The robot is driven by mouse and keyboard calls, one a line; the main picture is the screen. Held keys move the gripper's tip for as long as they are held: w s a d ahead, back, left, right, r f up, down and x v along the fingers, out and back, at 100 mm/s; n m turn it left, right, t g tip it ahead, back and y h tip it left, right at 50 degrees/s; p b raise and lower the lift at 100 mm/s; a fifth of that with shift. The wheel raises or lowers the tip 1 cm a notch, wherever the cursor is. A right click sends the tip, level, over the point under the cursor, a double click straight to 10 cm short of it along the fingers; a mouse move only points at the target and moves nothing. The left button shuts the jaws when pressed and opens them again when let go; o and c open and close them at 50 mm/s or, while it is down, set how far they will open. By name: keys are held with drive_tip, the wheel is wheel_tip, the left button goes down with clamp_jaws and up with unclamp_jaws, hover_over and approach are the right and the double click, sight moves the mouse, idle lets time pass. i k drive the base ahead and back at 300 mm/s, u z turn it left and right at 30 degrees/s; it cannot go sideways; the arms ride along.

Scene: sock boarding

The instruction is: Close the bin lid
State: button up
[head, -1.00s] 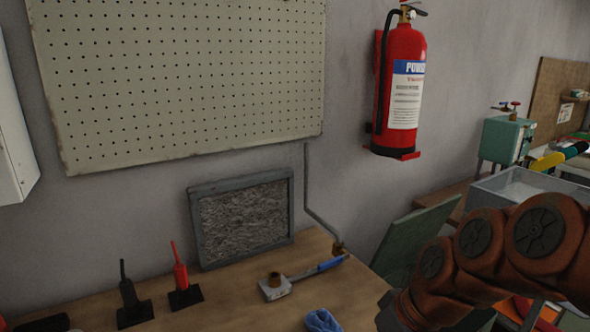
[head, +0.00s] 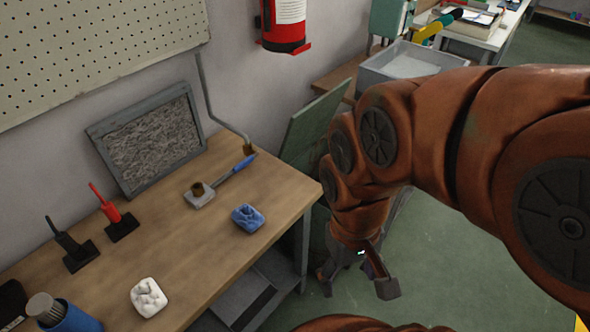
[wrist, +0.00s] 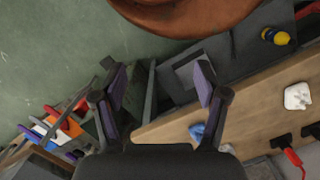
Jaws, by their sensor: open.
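A dark green flat panel, which looks like the raised bin lid (head: 306,128), stands tilted upright just past the right end of the workbench in the head view. The bin body is mostly hidden behind my arm. My gripper (head: 356,274) points down over the floor to the right of the bench, in front of the panel and apart from it. In the wrist view my gripper (wrist: 160,88) has its two fingers spread with nothing held between them. A dark slab edge shows between them, but I cannot tell whether it is the lid.
A grey tub (head: 410,62) stands behind my arm. Green floor (head: 450,255) is clear at the right.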

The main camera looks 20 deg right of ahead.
sight(305, 127)
drive_tip(key=z, duration=0.45)
drive_tip(key=k, duration=1.15)
drive_tip(key=u, duration=0.3)
drive_tip(key=i, duration=0.45)
drive_tip(key=u, duration=0.15)
